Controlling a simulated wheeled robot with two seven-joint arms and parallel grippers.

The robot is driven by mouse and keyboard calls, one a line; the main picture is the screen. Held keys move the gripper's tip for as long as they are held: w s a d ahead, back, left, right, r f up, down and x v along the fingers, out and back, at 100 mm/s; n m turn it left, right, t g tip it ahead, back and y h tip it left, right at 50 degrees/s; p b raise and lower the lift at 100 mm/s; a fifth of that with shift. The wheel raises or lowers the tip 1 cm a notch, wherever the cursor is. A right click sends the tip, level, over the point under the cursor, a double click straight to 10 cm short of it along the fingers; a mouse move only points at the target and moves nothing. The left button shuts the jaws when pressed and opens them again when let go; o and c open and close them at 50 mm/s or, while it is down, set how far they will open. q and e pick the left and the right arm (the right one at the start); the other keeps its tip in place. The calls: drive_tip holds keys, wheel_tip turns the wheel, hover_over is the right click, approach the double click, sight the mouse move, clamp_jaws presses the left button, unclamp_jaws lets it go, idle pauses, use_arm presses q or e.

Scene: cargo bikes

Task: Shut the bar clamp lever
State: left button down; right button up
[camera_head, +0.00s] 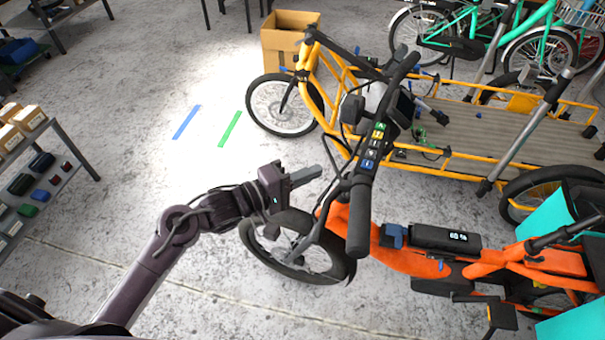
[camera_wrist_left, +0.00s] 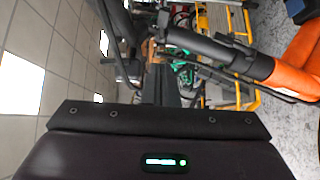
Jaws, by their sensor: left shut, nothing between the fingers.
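My left gripper (camera_head: 306,176) is shut and empty, in the air over the front wheel of the orange cargo bike (camera_head: 360,235). Its dark fingers also show in the left wrist view (camera_wrist_left: 161,85). The bike's black handlebar (camera_head: 359,215) runs up to the right of the fingers, with a gap in the picture. A strip of coloured labels (camera_head: 373,147) lies along the bar. A blue part (camera_head: 394,236) sits on the orange frame behind the bar. I cannot tell which part is the bar clamp lever, or whether it is open. My right gripper is out of view.
A yellow cargo bike (camera_head: 455,168) with a slatted deck stands behind the orange one. A cardboard box (camera_head: 283,45) is at the back. A shelf (camera_head: 62,180) with small boxes stands at the left. The floor between shelf and bikes is clear.

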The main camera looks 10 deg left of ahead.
use_arm(q)
drive_tip(key=w+d+p, duration=0.1)
drive_tip(key=w+d, duration=0.3)
drive_tip(key=d, duration=0.4)
drive_tip(key=shift+d+f, duration=0.2)
drive_tip(key=shift+f, duration=0.1)
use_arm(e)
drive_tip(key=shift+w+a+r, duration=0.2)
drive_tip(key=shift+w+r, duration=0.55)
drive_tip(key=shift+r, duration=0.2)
